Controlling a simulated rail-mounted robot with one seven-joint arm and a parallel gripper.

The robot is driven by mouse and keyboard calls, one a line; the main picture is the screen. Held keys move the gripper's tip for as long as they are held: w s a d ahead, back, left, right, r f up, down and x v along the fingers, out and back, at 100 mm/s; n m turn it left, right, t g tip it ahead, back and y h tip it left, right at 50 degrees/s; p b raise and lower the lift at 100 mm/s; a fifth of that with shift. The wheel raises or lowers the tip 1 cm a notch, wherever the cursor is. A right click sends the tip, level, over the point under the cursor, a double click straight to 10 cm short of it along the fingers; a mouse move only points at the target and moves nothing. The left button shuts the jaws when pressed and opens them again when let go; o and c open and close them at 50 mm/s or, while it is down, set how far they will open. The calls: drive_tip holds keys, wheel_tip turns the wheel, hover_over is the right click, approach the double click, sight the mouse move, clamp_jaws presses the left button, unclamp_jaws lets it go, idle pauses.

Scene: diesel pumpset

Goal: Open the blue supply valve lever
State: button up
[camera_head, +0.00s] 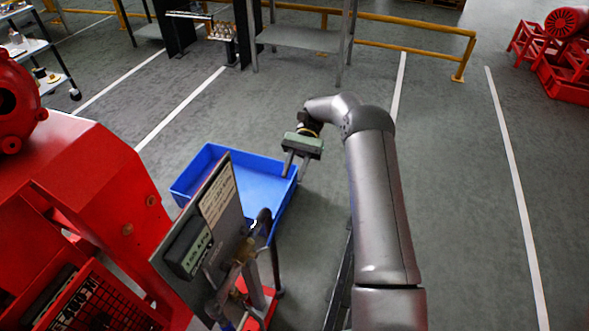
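My gripper (294,173) hangs at the end of my arm over the right edge of a blue tray, with its two fingers apart and nothing seen between them. Below it and to the left stands a panel (217,203) with brass valve fittings (243,253) on its right side. A dark handle (262,220) sticks up beside the fittings, apart from my gripper. A small bluish part (226,322) shows at the bottom edge, partly cut off. I cannot tell which of these is the blue supply valve lever, or its exact position.
The blue tray (184,186) lies behind the panel. Red machinery (95,185) fills the left side. A yellow rail (415,31), a grey table (300,38) and a shelf cart stand at the back. The grey floor (450,190) to the right is clear.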

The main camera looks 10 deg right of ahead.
drive_tip(key=shift+r, duration=0.15)
clamp_jaws()
drive_tip(key=s+a+r+n+t+h+p, duration=0.25)
drive_tip(key=s+r+n+p, duration=0.2)
drive_tip(key=n, duration=0.75)
drive_tip(key=s+a+r+n+t+h+p, duration=0.1)
drive_tip(key=s+a+r+n+t+p, duration=0.25)
drive_tip(key=n, duration=0.85)
drive_tip(key=n+t+p, duration=0.2)
drive_tip(key=n+p, duration=0.3)
drive_tip(key=n, duration=0.7)
hover_over(270, 237)
drive_tip(key=shift+h, duration=0.45)
wheel_tip(270, 237, down, 6)
drive_tip(key=shift+w+f, duration=0.1)
drive_tip(key=shift+f, duration=0.15)
drive_tip(key=f, duration=0.2)
drive_tip(key=w+f+p, duration=0.1)
drive_tip(key=shift+d+f, duration=0.1)
drive_tip(key=shift+d, duration=0.2)
drive_tip(key=shift+w+f, duration=0.15)
drive_tip(key=shift+f, duration=0.35)
